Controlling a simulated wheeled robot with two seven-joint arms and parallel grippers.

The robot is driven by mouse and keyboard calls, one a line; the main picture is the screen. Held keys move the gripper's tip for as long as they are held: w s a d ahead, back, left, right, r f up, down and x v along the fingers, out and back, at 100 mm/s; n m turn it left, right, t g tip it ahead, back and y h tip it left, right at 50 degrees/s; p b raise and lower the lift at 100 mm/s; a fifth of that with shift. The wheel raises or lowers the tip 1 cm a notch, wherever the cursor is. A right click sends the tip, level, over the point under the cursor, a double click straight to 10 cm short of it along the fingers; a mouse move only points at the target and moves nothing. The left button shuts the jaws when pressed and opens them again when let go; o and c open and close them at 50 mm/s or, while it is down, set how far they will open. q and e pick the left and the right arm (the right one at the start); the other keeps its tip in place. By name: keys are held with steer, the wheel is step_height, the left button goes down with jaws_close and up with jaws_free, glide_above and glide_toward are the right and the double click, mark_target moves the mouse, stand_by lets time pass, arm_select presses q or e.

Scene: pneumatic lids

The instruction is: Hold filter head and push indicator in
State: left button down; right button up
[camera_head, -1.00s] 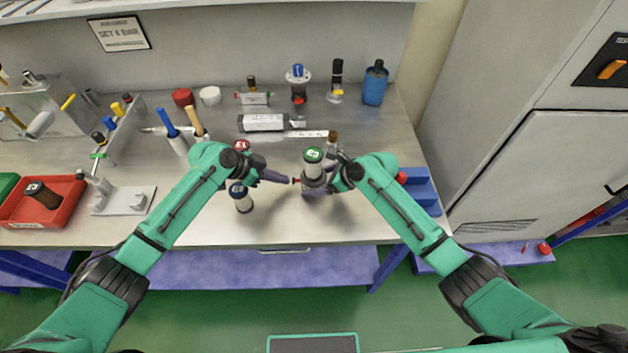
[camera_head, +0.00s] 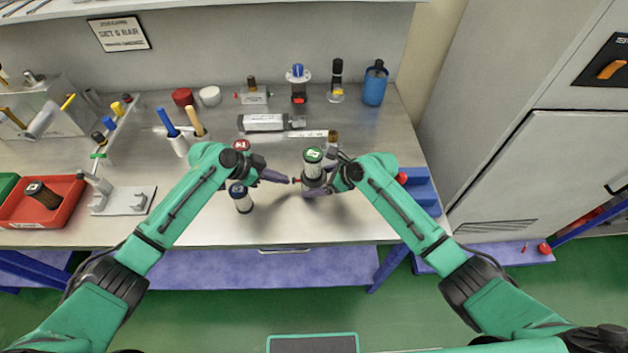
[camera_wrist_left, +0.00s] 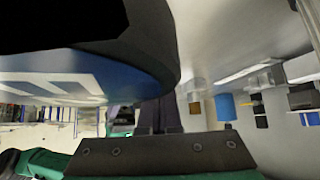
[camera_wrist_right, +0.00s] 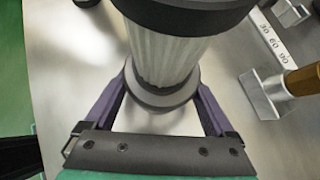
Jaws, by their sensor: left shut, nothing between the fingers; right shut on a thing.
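A filter unit with a green-topped head (camera_head: 313,155) stands on the bench, and its pale ribbed body (camera_wrist_right: 165,55) shows in the right wrist view. My right gripper (camera_head: 312,190) is shut on this filter unit, one finger on each side. A small red indicator (camera_head: 296,181) sticks out of its left side. My left gripper (camera_head: 288,180) is shut and empty, its tip at or very near the indicator; contact cannot be told. In the left wrist view the left fingers (camera_wrist_left: 155,115) are together, partly hidden by a large dark and blue-faced thing.
A wooden-handled tool (camera_head: 332,137) is behind the held unit. A blue holder (camera_head: 420,190) lies right of my right arm.

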arm_select(q)
steer(key=shift+d, duration=0.9)
arm_select(e)
steer(key=shift+f, duration=0.1)
arm_select(q)
steer(key=shift+a+r, duration=1.5)
steer(key=shift+a, duration=0.3)
arm_select(e)
steer(key=o, duration=1)
steer(key=shift+c, duration=0.2)
arm_select(q)
steer(key=v, duration=1.2)
arm_select(e)
steer(key=shift+w, duration=0.1)
